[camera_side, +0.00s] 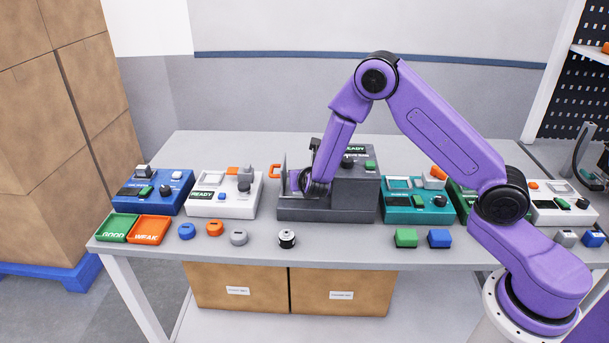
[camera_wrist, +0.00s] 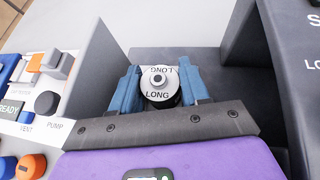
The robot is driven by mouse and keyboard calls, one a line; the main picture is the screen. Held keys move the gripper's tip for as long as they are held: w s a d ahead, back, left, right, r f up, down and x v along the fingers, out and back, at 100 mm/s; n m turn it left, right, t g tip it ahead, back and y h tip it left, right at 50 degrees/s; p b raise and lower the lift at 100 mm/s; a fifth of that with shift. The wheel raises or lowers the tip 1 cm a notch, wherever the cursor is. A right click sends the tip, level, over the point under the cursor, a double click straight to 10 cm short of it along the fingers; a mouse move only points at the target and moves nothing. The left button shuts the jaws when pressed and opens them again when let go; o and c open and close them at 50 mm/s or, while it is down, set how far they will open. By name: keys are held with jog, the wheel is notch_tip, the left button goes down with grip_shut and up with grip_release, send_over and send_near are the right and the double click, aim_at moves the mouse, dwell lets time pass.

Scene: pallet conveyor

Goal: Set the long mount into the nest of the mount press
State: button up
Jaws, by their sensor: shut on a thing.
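The long mount (camera_wrist: 158,84) is a pale round piece with a dark centre, marked LONG on top. In the wrist view it sits between the two blue fingers of my gripper (camera_wrist: 160,98), which is shut on it. The mount press (camera_side: 352,192) is the dark grey machine at mid-table with a READY display. In the side view my gripper (camera_side: 305,187) is inside its open bay, left of the tall body. The nest is hidden below the mount and fingers, so I cannot tell whether the mount touches it.
Grey press walls (camera_wrist: 98,62) stand close on both sides of my gripper. A white machine (camera_side: 224,194) and a blue one (camera_side: 153,193) stand left, a teal one (camera_side: 418,206) right. A black-and-white cylinder (camera_side: 287,239) and coloured pieces line the front. Green (camera_side: 118,228) and orange (camera_side: 149,230) trays are front left.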

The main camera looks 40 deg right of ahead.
jog(key=o, duration=1.6)
jog(key=shift+a, duration=0.1)
